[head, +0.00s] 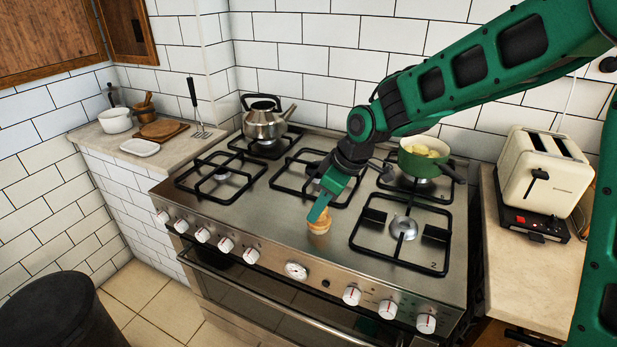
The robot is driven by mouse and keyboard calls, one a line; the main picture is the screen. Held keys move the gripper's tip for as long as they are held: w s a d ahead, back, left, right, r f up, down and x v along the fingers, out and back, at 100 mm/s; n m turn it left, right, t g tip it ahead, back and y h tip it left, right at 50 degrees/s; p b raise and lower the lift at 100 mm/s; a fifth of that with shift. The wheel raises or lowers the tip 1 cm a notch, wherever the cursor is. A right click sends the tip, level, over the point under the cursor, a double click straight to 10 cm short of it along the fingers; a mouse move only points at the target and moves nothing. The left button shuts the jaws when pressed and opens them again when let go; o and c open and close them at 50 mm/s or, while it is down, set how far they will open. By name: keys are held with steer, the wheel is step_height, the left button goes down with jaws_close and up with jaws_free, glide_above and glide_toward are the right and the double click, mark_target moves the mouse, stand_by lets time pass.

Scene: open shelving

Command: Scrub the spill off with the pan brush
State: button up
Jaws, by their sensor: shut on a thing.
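The pan brush (320,225) is a small round, light wooden piece at the front middle of the steel stovetop (262,215), between the burner grates. My gripper (319,211) points down from above and is shut on the top of the brush. The brush is low at the steel surface; I cannot tell whether its bristles touch it. I cannot make out a spill in this view; it may be hidden under or behind the brush and my gripper.
Black grates stand around the brush, with one grate (403,229) close on its right. A steel kettle (265,123) and a green pot (424,160) with yellow food stand at the back. A toaster (541,175) is on the right counter. Knobs (252,256) line the front edge.

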steer(key=shift+w+a, duration=0.2)
steer(key=shift+a, duration=0.35)
steer(key=shift+w+a, duration=0.2)
steer(key=shift+a, duration=0.35)
steer(key=shift+w+a+r, duration=0.1)
steer(key=shift+a, duration=0.05)
step_height(320, 180, up, 7)
steer(key=shift+r, duration=0.15)
